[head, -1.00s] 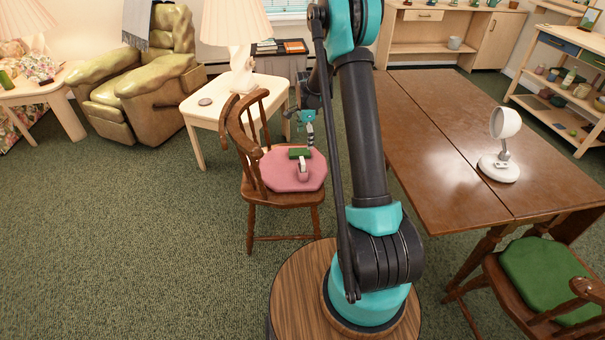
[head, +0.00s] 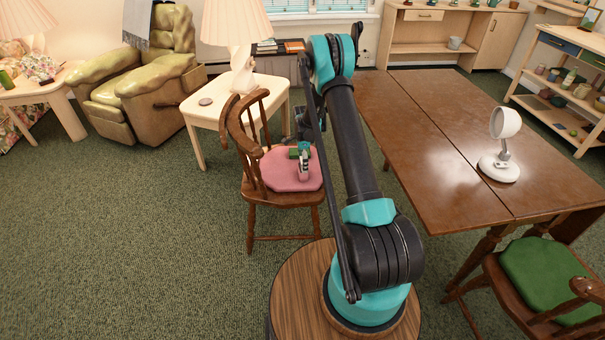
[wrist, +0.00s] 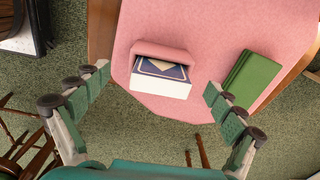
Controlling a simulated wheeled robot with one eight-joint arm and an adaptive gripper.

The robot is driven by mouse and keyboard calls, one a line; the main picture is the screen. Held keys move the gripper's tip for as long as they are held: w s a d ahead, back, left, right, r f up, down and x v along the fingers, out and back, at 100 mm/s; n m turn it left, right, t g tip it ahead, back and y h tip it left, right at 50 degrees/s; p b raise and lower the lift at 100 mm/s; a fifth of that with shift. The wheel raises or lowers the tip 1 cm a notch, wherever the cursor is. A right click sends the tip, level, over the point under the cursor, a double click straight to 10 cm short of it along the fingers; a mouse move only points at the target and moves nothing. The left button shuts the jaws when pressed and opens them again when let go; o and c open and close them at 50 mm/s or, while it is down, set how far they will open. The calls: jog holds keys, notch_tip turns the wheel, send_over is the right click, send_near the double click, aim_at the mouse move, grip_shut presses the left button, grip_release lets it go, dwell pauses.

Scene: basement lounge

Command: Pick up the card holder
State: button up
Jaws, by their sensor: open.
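The card holder (wrist: 165,52) is a pink holder with a white, dark-blue-faced card box or deck in it. It lies on the pink seat cushion (wrist: 220,25) of a wooden chair. My gripper (wrist: 156,82) is open and empty, with its green-padded fingers on either side of the card holder in the wrist view, apart from it. In the head view my gripper (head: 304,160) is over the cushion, and it largely hides the card holder there.
A green book-like block (wrist: 252,78) lies on the cushion just right of the card holder, close to the right finger. The chair's wooden back (head: 240,140) stands left of the cushion. A brown table (head: 430,130) is to the right.

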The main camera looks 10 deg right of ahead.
jog(key=shift+f, duration=2.95)
jog(key=c, duration=1.2)
